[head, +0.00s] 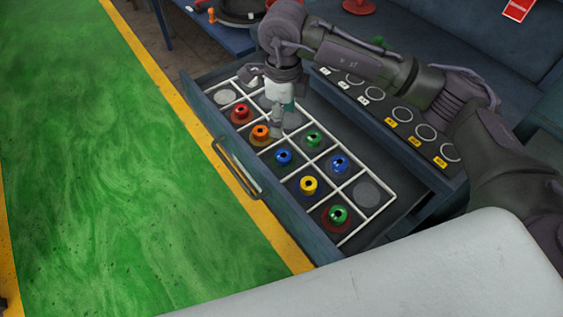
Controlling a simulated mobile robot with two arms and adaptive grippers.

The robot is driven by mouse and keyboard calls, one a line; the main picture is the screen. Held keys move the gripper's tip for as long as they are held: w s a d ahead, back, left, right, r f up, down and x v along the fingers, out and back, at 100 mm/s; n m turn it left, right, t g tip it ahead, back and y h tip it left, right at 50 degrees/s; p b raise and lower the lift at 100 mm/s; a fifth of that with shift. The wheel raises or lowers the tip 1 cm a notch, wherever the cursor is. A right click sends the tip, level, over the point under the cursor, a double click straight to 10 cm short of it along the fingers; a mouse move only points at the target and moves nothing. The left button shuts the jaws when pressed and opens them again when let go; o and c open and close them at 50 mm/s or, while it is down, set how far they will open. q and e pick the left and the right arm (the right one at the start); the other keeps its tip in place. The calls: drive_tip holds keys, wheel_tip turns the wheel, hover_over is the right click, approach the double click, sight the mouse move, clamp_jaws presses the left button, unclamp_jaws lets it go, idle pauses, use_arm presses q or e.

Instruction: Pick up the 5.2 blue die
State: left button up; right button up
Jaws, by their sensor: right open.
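Two blue dies show in the open drawer in the head view. One blue die (284,157) sits in the row nearer the drawer's handle, between an orange die and a yellow die. The other blue die (340,163) sits in the row farther from the handle, beside a green die (313,138). I cannot read a size on either. My right gripper (281,122) is open and points down over the far row, up and left of both blue dies and apart from them. A small teal patch shows at the gripper; I cannot tell what it is. My left gripper is out of view.
The drawer (210,118) has white dividers. Red (240,113), orange (260,133), yellow (309,184) and green (338,214) dies stand near the blue ones. A labelled panel with rings (425,132) lies behind. Green floor (100,150) is clear at left.

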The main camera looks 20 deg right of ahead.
wheel_tip(320, 180, down, 2)
drive_tip(key=b, duration=0.1)
drive_tip(key=p, duration=0.2)
hover_over(283, 154)
drive_tip(key=f, duration=0.5)
drive_tip(key=s+f, duration=0.1)
drive_tip(key=f, duration=0.2)
drive_tip(key=shift+a+f, duration=0.1)
drive_tip(key=shift+a, duration=0.05)
drive_tip(key=f+p, duration=0.1)
drive_tip(key=f, duration=0.2)
drive_tip(key=f+p, duration=0.1)
drive_tip(key=shift+w+f+p, duration=0.3)
drive_tip(key=shift+f+p, duration=0.05)
drive_tip(key=shift+f, duration=0.05)
drive_tip(key=shift+d+f, duration=0.2)
drive_tip(key=shift+f, duration=0.1)
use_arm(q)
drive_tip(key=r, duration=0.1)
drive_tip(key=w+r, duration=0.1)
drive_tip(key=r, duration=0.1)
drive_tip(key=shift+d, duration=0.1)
use_arm(e)
drive_tip(key=shift+w+r, duration=0.1)
clamp_jaws()
